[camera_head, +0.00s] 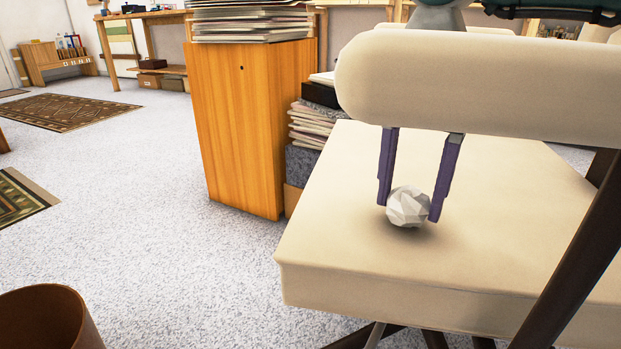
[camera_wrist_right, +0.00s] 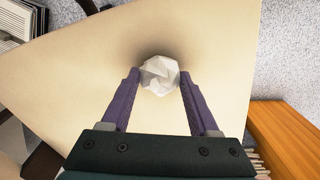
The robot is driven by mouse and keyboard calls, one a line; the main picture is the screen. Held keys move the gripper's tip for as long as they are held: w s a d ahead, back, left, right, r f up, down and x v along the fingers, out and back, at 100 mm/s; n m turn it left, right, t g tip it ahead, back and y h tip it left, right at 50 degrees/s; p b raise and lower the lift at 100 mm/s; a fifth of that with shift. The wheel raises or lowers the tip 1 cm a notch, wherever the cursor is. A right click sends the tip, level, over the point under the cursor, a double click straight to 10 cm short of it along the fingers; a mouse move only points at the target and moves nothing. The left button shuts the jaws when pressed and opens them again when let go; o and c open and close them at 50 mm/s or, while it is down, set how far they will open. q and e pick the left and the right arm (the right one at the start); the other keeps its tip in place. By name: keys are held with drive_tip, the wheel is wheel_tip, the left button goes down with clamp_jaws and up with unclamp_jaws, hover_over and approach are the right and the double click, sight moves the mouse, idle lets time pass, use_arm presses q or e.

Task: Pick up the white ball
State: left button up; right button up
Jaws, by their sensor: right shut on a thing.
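The white ball (camera_head: 408,207) is faceted, like crumpled paper, and is at the cream chair seat (camera_head: 330,250), near its front left part. My right gripper (camera_head: 411,204) reaches down past the chair's padded backrest, its two purple fingers on either side of the ball and shut on it. In the right wrist view the ball (camera_wrist_right: 159,75) sits between the tips of the gripper (camera_wrist_right: 159,80). A dark shadow lies on the seat by the ball; I cannot tell whether the ball touches the seat. My left gripper is not in view.
The cream backrest (camera_head: 480,85) crosses in front of my right arm. A wooden cabinet (camera_head: 240,130) topped with magazines stands left of the chair, with stacked papers (camera_head: 315,125) beside it. A brown bin (camera_head: 48,318) is at the lower left. Carpet between is clear.

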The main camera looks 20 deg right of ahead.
drive_tip(key=c, duration=0.4)
